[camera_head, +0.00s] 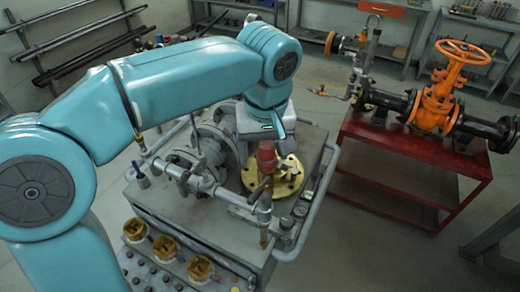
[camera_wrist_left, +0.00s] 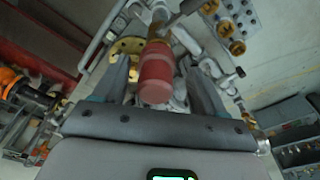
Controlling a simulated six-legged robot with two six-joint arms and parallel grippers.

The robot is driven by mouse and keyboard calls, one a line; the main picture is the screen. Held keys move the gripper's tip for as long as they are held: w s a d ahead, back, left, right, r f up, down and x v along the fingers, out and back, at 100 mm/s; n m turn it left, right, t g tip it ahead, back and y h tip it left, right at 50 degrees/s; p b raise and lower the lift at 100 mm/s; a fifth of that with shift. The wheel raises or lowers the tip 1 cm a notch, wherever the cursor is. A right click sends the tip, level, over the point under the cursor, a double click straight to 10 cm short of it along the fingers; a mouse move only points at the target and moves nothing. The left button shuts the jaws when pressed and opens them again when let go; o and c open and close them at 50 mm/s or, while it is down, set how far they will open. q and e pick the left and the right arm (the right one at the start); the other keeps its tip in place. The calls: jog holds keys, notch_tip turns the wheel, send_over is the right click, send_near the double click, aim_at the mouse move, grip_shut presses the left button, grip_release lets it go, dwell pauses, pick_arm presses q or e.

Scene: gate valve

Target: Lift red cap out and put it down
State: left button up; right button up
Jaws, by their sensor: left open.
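The red cap (camera_head: 266,157) stands upright above the middle of the grey cart, near a brass flange. In the left wrist view the red cap (camera_wrist_left: 156,74) lies between the two open fingers, with a gap on each side. A brown stem or rod shows beyond it. My left gripper (camera_head: 272,150) reaches down from above and is at the cap. In the wrist view its fingers (camera_wrist_left: 160,85) are spread around the cap. The gripper body hides part of the fingers in the head view. My right gripper is not in view.
The grey cart (camera_head: 200,235) carries pipes, a brass flange (camera_head: 288,177) and several brass fittings (camera_head: 200,268) along its front. A red table (camera_head: 400,165) with an orange gate valve (camera_head: 440,95) stands at the right. Bare floor lies between them.

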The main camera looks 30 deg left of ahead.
aim_at(268, 142)
pick_arm(q)
jog(key=shift+a, duration=0.15)
jog(key=shift+d+r, duration=0.1)
jog(key=shift+d, duration=0.65)
jog(key=c, duration=1.2)
jog(key=shift+a, duration=0.45)
jog(key=shift+w+d+r, duration=0.1)
jog(key=shift+d, duration=0.15)
jog(key=shift+r, duration=0.3)
notch_tip(268, 142, up, 8)
jog(key=shift+r, duration=0.2)
jog(key=shift+a+r, duration=0.15)
jog(key=shift+r, duration=2.45)
